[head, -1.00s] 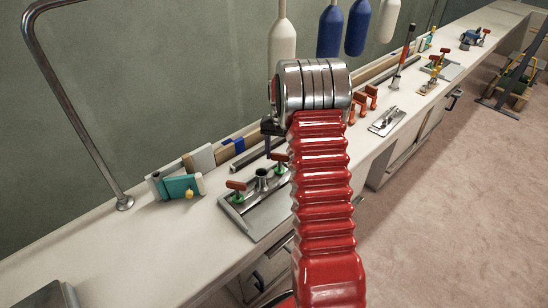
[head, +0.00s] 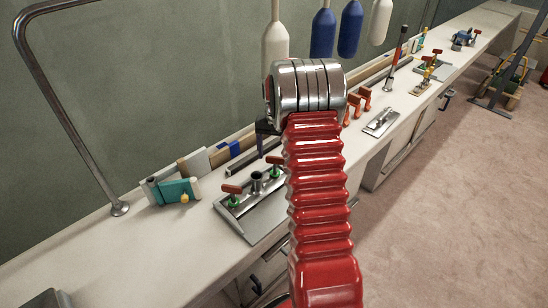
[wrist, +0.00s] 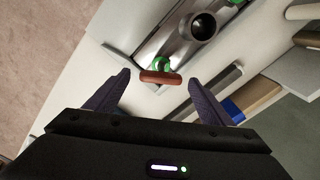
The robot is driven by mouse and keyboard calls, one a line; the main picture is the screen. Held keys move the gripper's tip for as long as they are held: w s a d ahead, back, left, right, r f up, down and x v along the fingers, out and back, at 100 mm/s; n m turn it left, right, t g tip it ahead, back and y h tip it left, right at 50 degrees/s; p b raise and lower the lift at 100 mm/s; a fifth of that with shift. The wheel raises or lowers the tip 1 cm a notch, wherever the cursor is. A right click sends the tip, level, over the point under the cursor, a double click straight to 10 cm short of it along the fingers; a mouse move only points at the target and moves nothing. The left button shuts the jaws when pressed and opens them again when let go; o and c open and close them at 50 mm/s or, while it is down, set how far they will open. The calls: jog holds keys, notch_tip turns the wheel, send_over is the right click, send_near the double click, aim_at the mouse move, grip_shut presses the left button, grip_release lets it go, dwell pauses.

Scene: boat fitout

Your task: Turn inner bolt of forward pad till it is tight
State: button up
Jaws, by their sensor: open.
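A grey metal pad (head: 262,218) lies on the bench, with a dark upright socket between two bolts. Each bolt has a red-brown cross handle and a green collar: the left bolt (head: 232,192) and the right bolt (head: 275,166). I cannot tell from labels which is the inner one. In the wrist view one bolt's handle (wrist: 160,77) lies crosswise between the fingertips of my gripper (wrist: 158,79). The jaws are open and show clear gaps on both sides of the handle. In the head view my gripper (head: 266,130) is mostly hidden behind my arm, close above the right bolt.
A teal and white block (head: 176,190) stands left of the pad. Boards and a blue piece (head: 236,147) lean along the wall. Orange clamps (head: 360,100) and a flat metal plate (head: 381,122) are farther right. A curved steel rail (head: 70,120) rises at the left.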

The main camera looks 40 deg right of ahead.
notch_tip(320, 180, up, 12)
jog(key=shift+r, duration=0.15)
dwell(0.3)
dwell(0.5)
jog(key=s+a+r+n+t, duration=0.2)
jog(key=s+a+r+n, duration=0.1)
jog(key=s+a, duration=0.6)
jog(key=s+a+r+n+t, duration=0.1)
jog(key=s+a+r+n, duration=0.2)
jog(key=s+a, duration=0.6)
jog(key=s+a+r+n+t, duration=0.2)
jog(key=s+a+r+n, duration=0.1)
jog(key=s+a, duration=0.7)
jog(key=a+r, duration=0.1)
jog(key=a, duration=0.2)
jog(key=shift+r+t, duration=0.3)
jog(key=shift+r, duration=0.1)
